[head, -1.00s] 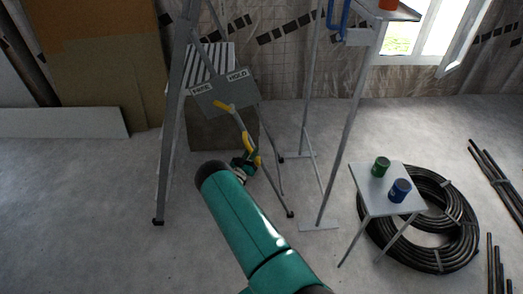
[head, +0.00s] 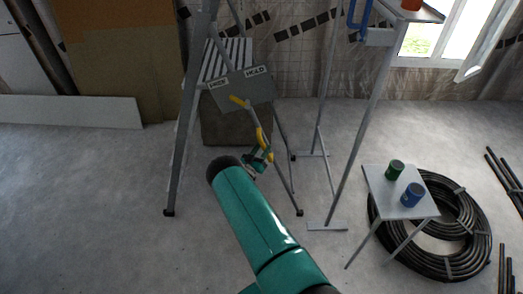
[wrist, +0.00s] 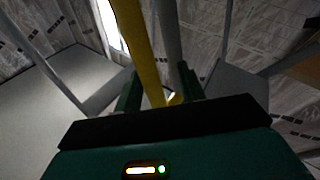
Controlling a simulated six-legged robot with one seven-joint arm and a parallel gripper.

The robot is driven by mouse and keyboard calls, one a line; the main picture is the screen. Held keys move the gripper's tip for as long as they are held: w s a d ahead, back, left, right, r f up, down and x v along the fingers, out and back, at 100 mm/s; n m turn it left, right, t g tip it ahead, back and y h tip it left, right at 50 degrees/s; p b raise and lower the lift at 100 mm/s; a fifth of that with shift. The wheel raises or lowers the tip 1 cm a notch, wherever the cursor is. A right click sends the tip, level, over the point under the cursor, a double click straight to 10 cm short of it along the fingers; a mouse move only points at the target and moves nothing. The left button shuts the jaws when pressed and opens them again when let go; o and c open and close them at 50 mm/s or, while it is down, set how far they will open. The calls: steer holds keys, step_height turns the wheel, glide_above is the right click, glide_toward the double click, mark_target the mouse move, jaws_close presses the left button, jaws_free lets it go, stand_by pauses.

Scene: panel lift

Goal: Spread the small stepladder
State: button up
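The grey stepladder (head: 187,125) stands at the left of the middle in the head view, with ribbed treads and long legs on the floor. A grey plate (head: 243,93) marked HOLD at one end hangs on it. My gripper (head: 258,158) is at the yellow grip. In the wrist view a yellow bar (wrist: 137,45) runs between my gripper's fingers (wrist: 158,85), which look apart, with space on its right. Contact cannot be made out.
A tall grey stand (head: 362,120) with a blue handle and an orange item on top is right of the stepladder. A small table (head: 405,205) holds a green can (head: 395,169) and a blue can (head: 411,195). Black coiled hose (head: 465,262) lies behind it. Floor at left is clear.

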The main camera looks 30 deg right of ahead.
steer(key=v, duration=1.3)
steer(key=shift+s+a, duration=0.25)
steer(key=shift+a, duration=0.1)
